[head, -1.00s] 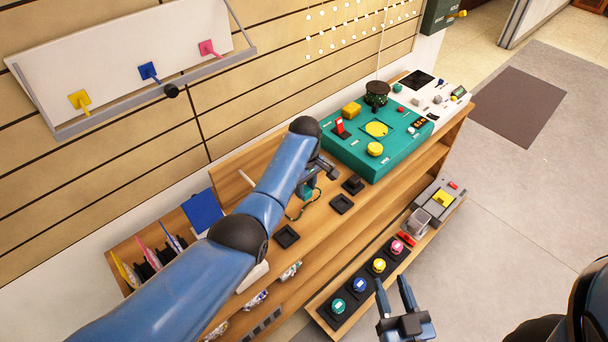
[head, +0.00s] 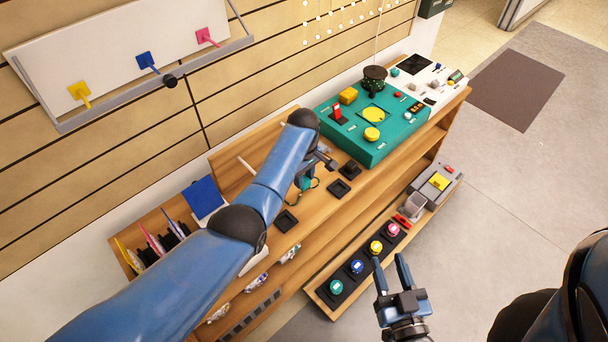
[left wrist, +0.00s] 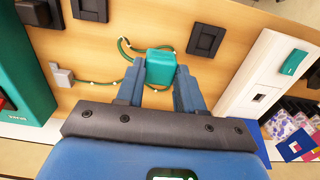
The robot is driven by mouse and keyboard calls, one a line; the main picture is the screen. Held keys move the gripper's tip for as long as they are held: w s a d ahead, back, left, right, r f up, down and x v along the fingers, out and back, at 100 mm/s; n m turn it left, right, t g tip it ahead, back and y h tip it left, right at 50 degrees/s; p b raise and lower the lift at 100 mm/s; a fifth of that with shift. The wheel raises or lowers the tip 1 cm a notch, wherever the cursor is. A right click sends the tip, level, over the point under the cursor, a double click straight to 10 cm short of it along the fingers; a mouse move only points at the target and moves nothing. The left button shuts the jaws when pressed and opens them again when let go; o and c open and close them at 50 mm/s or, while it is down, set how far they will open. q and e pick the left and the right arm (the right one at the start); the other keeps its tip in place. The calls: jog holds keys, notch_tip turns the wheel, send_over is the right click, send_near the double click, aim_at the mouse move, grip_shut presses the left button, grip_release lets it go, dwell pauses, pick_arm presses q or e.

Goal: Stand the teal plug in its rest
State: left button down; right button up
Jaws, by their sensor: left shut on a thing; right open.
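The teal plug (left wrist: 160,67) is between the fingers of my left gripper (left wrist: 160,72), which is shut on it. A green cord (left wrist: 125,58) runs from beside the plug across the wooden bench top. In the head view the plug (head: 305,183) shows small below my left gripper (head: 318,164), partly hidden by the arm. Black square rests lie on the bench: one (head: 350,170) near the teal panel, one (head: 339,188) in front, one (head: 286,220) to the left. I cannot tell which is the plug's own. My right gripper (head: 390,275) is open and empty.
A teal panel box (head: 372,140) with knobs and a red switch stands right of the plug. A blue card (head: 205,198) and upright coloured reels are to the left. A lower shelf holds coloured buttons (head: 357,267).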

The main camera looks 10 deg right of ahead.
pick_arm(q)
jog(key=shift+s+a+r+p, duration=0.35)
jog(key=shift+s+a+p, duration=0.25)
jog(key=shift+p, duration=1.05)
jog(key=s+a+r+p, duration=0.1)
jog(key=s+a+p, duration=0.3)
jog(key=p, duration=0.7)
jog(key=shift+s+a, duration=0.25)
jog(key=shift+a, duration=0.5)
jog(key=shift+f, duration=0.15)
jog(key=shift+f+b, duration=3.35)
jog(key=shift+f, duration=0.35)
jog(key=shift+f, duration=0.1)
jog(key=shift+f+b, duration=0.6)
